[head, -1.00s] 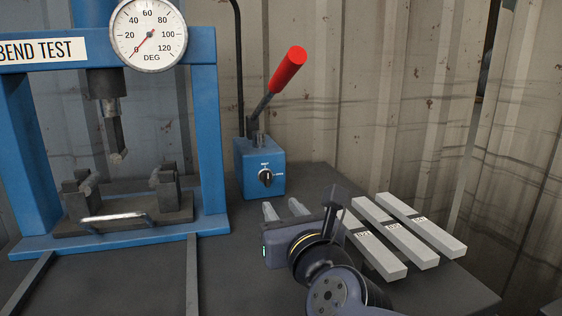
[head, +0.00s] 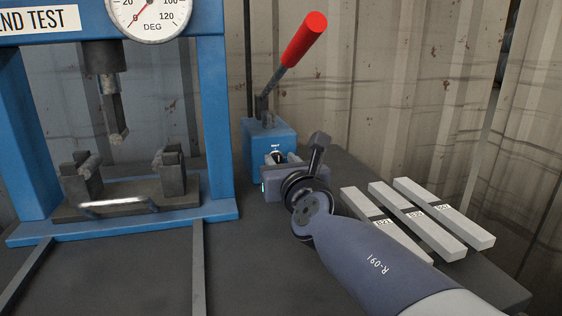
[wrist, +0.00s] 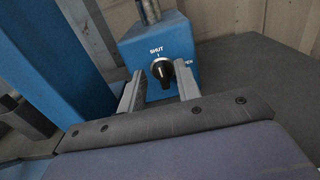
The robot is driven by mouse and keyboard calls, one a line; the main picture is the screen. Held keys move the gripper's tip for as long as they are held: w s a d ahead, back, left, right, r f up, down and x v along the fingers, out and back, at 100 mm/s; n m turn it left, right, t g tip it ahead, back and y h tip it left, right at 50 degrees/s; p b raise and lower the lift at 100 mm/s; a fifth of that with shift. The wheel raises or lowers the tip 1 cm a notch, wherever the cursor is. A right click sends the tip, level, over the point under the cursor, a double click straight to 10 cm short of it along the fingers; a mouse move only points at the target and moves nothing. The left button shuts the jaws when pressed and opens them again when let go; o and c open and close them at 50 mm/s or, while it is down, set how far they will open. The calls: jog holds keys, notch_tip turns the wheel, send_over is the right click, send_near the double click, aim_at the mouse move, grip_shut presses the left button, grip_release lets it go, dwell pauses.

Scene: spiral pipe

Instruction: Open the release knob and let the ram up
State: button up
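The release knob (wrist: 161,71) is black and sits on the front of the blue pump block (head: 262,137). In the wrist view its grip looks roughly upright, in line with the SHUT mark, with a partly hidden OPEN label at right. My gripper (wrist: 158,77) is open, one finger on each side of the knob; I cannot tell whether either touches it. The head view shows my gripper (head: 281,160) partly hiding the knob. The press ram (head: 112,105) hangs above the supports (head: 82,176), clear of the silvery bar (head: 112,203) lying at the front of the bed.
The red-handled pump lever (head: 304,40) leans up and right from the block. The dial gauge (head: 150,12) is cut off at the top. The blue press frame (head: 214,120) stands at left. Several labelled grey bars (head: 420,220) lie right of my arm.

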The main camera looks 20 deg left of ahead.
jog(key=shift+w+a, duration=0.35)
jog(key=shift+w, duration=0.05)
jog(key=shift+c, duration=0.5)
grip_shut()
